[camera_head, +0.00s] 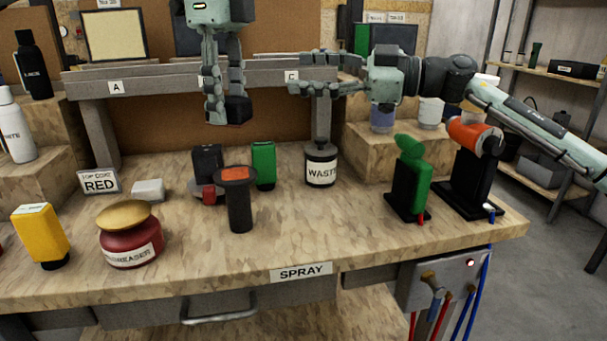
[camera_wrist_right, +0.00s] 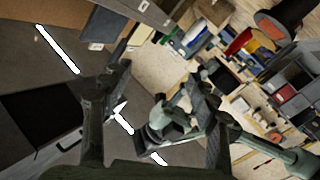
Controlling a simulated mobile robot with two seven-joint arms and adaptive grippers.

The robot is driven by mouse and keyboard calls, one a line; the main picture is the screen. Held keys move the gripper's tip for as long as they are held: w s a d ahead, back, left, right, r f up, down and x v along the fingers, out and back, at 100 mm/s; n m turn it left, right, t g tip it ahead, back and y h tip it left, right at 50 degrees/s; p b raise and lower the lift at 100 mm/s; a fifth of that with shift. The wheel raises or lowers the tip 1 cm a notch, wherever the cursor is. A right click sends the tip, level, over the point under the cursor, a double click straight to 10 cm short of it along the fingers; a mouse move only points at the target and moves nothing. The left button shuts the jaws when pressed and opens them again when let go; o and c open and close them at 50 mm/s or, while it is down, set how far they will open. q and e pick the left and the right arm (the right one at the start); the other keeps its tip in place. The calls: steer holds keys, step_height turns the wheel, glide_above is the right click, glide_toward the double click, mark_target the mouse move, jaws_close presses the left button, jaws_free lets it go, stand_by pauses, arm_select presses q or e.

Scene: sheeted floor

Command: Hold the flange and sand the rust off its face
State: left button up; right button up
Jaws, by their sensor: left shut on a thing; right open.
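The flange (camera_head: 239,208) stands upright on the bench as a dark stem with a wide disc on top, and its face is rust-orange. What looks like the same flange shows in the right wrist view (camera_wrist_right: 291,17). My left gripper (camera_head: 224,110) points down, above and behind the flange, well clear of it. It is shut on a small dark block (camera_head: 238,111) with a reddish underside, perhaps a sanding block. My right gripper (camera_head: 298,75) is open and empty, pointing left above the waste pot, apart from the left gripper. In the right wrist view its fingers (camera_wrist_right: 155,120) are spread.
A waste pot (camera_head: 320,170), a green box (camera_head: 263,166) and a dark-and-red object (camera_head: 207,165) stand behind the flange. A red jar (camera_head: 129,237) is at left. Green and orange spray tools (camera_head: 411,180) stand at right. The bench (camera_head: 330,235) is clear front centre.

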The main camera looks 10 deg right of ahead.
mark_target(240, 201)
steer(key=s+a+f+g+h, duration=0.1)
steer(key=s+f+g, duration=0.1)
steer(key=f, duration=0.3)
steer(key=s+a+f+m+g, duration=0.1)
steer(key=s+f+g, duration=0.1)
steer(key=f, duration=0.3)
steer(key=s+a+f+g+h, duration=0.1)
steer(key=s+f+g, duration=0.1)
steer(key=f, duration=0.4)
steer(key=shift+s+a+m+h, duration=0.15)
steer(key=shift+s+m+h, duration=0.15)
steer(key=shift+s, duration=0.25)
steer(key=x, duration=1.1)
steer(key=shift+c, duration=0.2)
jaws_close()
